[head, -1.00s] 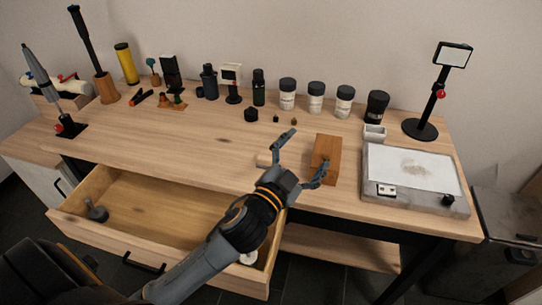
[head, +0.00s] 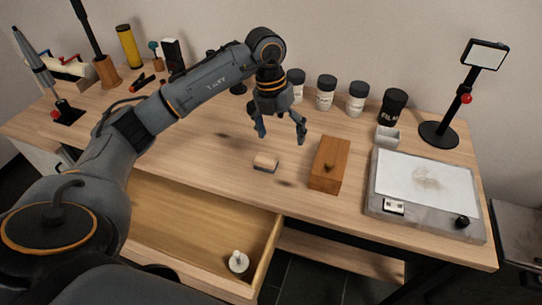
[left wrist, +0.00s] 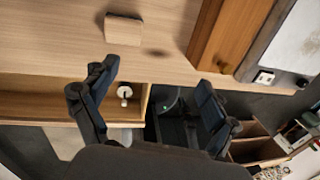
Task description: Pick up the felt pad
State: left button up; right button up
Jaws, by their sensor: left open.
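The felt pad (head: 265,162) looks like a small pale block with a darker lower edge. It lies on the tabletop near the front edge, left of a brown wooden box. It also shows at the top of the left wrist view (left wrist: 123,30). My left gripper (head: 281,135) is open and empty, pointing down above the table, beyond and slightly right of the pad in the head view. Its spread fingers also show in the left wrist view (left wrist: 157,78), apart from the pad. My right gripper is not in view.
The wooden box (head: 330,165) stands right of the pad. A grey light panel (head: 420,190) lies further right. Below the front edge is an open drawer (head: 190,220) with a small white-topped item (head: 238,261). Lidded jars (head: 326,93) stand at the back.

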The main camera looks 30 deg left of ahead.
pick_arm(q)
jog(key=r+y, duration=0.1)
jog(key=y, duration=0.1)
send_over(266, 157)
jog(key=shift+n+g, duration=0.3)
jog(key=shift+n, duration=0.2)
jog(key=f, duration=0.7)
jog(key=shift+s+f+p, duration=0.2)
jog(key=shift+s+p, duration=0.1)
jog(key=shift+p, duration=0.05)
notch_tip(266, 157, down, 5)
jog(key=shift+w+r+p, duration=0.15)
jog(key=shift+r+p, duration=0.05)
jog(key=shift+p, duration=0.3)
jog(key=shift+f, duration=0.65)
jog(key=c, duration=1.2)
